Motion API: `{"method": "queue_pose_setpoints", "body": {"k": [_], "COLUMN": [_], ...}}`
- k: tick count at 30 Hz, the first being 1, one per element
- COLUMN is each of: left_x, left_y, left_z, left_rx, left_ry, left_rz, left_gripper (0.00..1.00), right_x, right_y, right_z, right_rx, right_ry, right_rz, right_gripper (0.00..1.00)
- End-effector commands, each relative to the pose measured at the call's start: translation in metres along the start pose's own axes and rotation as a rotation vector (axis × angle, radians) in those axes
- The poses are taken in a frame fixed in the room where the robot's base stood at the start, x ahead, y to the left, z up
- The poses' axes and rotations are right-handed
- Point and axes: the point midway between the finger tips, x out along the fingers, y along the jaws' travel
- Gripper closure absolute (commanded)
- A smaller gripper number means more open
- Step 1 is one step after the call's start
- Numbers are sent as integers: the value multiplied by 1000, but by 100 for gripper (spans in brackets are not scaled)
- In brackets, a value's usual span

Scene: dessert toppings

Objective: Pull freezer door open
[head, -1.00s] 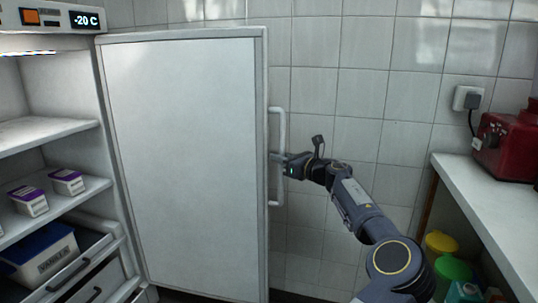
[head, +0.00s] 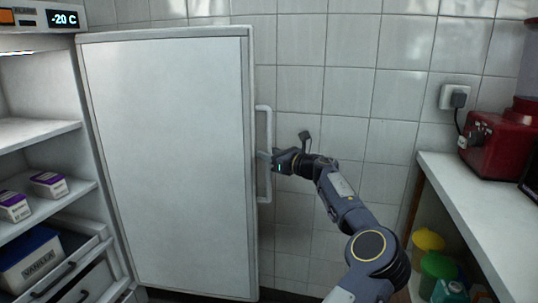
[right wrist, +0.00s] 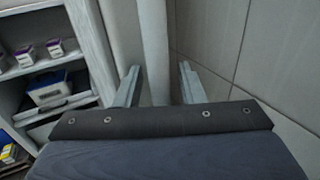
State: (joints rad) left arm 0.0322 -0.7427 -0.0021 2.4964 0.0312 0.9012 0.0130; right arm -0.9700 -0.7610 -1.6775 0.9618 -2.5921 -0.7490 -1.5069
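The white freezer door (head: 165,160) stands wide open in the head view, its flat inner face toward me and the freezer interior exposed at the left. Its long vertical handle (head: 268,125) is on the door's right edge. My right gripper (head: 275,162) is at the handle's middle. In the right wrist view, the handle bar (right wrist: 155,50) runs between the two fingers of my right gripper (right wrist: 160,88), with visible gaps on both sides, so the gripper is open around or just in front of the bar. My left gripper is not in view.
The freezer shelves hold purple-topped tubs (head: 48,184) and a vanilla box (head: 30,260). A tiled wall is right of the door. A white counter (head: 480,200) with a red appliance (head: 500,143) stands at the right, with yellow and green containers (head: 437,265) below it.

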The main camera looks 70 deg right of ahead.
Motion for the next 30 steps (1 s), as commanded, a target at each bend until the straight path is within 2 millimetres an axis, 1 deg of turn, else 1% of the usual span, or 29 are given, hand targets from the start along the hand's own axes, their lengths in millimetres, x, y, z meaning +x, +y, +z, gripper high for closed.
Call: {"method": "queue_pose_setpoints", "body": {"k": [2, 5, 8, 12, 15, 18, 22, 30], "left_x": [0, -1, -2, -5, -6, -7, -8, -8], "left_y": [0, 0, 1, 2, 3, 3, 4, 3], "left_z": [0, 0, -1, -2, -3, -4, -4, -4], "left_rx": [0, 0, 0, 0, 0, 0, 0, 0], "left_ry": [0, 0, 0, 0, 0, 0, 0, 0], "left_rz": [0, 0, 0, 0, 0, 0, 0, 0], "left_gripper": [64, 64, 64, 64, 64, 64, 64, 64], "right_x": [0, -6, -20, -46, -61, -72, -78, -78], "right_y": [2, 1, -1, -1, 0, 0, 0, 0], "right_z": [-1, -1, -1, 0, 0, 0, 0, 0], "right_rx": [0, 0, 1, 2, 0, 1, 0, 0], "right_ry": [1, 2, 4, 3, 2, 1, 0, -1], "right_rz": [4, 3, -1, -2, -2, -1, 1, 1], "right_gripper": [63, 63, 63, 63, 63, 63, 63, 63]}}
